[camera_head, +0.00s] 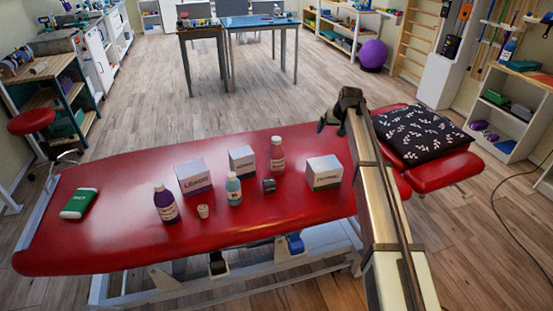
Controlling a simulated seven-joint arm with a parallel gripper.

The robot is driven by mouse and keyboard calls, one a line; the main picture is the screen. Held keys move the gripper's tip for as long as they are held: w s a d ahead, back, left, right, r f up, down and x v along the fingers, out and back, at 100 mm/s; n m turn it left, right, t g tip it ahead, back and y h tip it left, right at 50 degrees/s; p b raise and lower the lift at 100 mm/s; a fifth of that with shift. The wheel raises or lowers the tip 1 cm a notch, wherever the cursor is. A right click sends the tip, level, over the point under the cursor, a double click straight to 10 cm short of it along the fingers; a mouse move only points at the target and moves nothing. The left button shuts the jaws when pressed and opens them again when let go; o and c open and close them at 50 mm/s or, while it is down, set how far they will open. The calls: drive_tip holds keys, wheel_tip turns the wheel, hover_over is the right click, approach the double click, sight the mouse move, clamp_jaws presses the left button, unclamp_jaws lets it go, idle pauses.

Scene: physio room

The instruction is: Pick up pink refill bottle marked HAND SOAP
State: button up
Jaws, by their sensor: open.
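A pink bottle (277,155) with a pale label stands upright toward the back of the red treatment table (120,235). Its label is too small to read. My gripper (331,127) is up and to the right of the bottle in the picture, at the end of my raised arm. It is open, seems to hold nothing, and is apart from the bottle.
Close to the pink bottle are a light blue bottle (233,190), a dark small cylinder (269,185) and white boxes (241,160) (323,173) (193,177). A purple bottle (166,204), a small beige cup (203,211) and a green pack (79,203) stand left. A patterned pillow (420,133) lies right.

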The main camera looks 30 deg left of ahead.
sight(276, 145)
drive_tip(key=s+a+r+n+g+h, duration=0.1)
drive_tip(key=s+a+r+n+g, duration=0.3)
drive_tip(key=s+a, duration=1.1)
drive_tip(key=w+a+f, duration=0.1)
drive_tip(key=f, duration=0.3)
drive_tip(key=w+a+f+t, duration=0.1)
drive_tip(key=f, duration=0.3)
drive_tip(key=w+a+f+m+t, duration=0.1)
drive_tip(key=w+a+f, duration=0.1)
drive_tip(key=f, duration=0.1)
drive_tip(key=shift+f, duration=0.4)
clamp_jaws()
